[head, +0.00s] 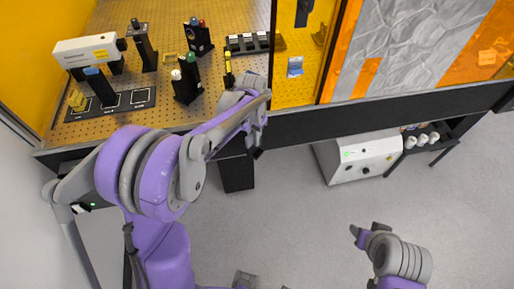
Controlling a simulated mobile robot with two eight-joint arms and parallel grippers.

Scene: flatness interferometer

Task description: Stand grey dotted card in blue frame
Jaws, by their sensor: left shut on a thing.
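My left arm reaches from the lower left over the front edge of the perforated board, and its gripper (230,82) is at the board's right part. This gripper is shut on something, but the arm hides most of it. A small yellow-and-black piece (228,66) shows right at its tip; I cannot tell whether it is what is held. I cannot make out a grey dotted card for certain. A small grey-blue card-like piece (295,67) lies further right. A dark stand with a blue top (100,86) is at the left. My right gripper (364,236) is over the floor, its fingers apart.
A white instrument (88,50), a black labelled plate (139,97) and several dark stands with coloured knobs, such as a green-topped one (188,78), occupy the board (210,112). Orange panels (345,45) rise at the right.

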